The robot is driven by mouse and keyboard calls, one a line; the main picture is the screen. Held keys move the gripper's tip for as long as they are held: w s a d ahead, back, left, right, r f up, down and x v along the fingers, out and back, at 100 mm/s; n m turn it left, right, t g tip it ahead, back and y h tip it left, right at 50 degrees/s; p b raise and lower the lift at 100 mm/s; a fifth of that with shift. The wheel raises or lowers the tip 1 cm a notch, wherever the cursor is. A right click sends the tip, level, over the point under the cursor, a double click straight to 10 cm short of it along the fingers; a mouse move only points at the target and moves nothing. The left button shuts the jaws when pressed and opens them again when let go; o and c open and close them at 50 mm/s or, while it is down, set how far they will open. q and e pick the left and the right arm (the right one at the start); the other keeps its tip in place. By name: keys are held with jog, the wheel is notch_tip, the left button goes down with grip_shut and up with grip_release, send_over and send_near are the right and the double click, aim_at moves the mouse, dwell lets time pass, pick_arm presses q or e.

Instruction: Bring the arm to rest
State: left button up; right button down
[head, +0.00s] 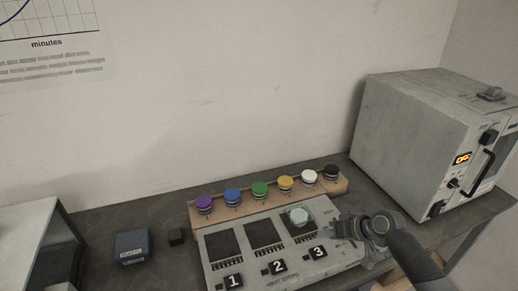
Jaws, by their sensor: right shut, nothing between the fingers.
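My right gripper (345,229) is shut and empty. Its arm comes in from the lower right, and the gripper is at the right end of a grey panel (228,254) with three dark squares numbered 1, 2 and 3. A pale green round piece (299,216) sits on the square above number 3, just left of the fingertips and apart from them as far as I can tell. My left gripper does not show.
A wooden rack (273,203) behind the panel holds several coloured caps. A grey oven-like box (405,140) with a lit display stands at the right. A pale case (30,240) stands at far left.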

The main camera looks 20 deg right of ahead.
jog(key=s+a+f+n+g+h, duration=0.1)
jog(key=s+a+f, duration=0.15)
jog(key=s, duration=0.45)
jog(key=s+a+f+n+g+h, duration=0.1)
jog(key=s+a+f+h, duration=0.15)
jog(key=s, duration=0.35)
jog(key=s+d+r+m+g+h, duration=0.1)
jog(key=s+r+h, duration=0.1)
jog(key=s, duration=0.6)
jog(key=s+d+r+m+h, duration=0.1)
jog(key=s+r+h, duration=0.15)
jog(key=s, duration=0.55)
notch_tip(320, 180, down, 31)
jog(key=d+g+b, duration=0.1)
jog(key=g+b, duration=0.1)
jog(key=b, duration=0.2)
jog(key=s+a+f+y+b, duration=0.1)
jog(key=s+f+b, duration=0.2)
jog(key=s+f, duration=1.2)
notch_tip(320, 180, down, 2)
jog(key=shift+f+g, duration=0.25)
jog(key=shift+g, duration=0.15)
jog(key=shift+s, duration=0.1)
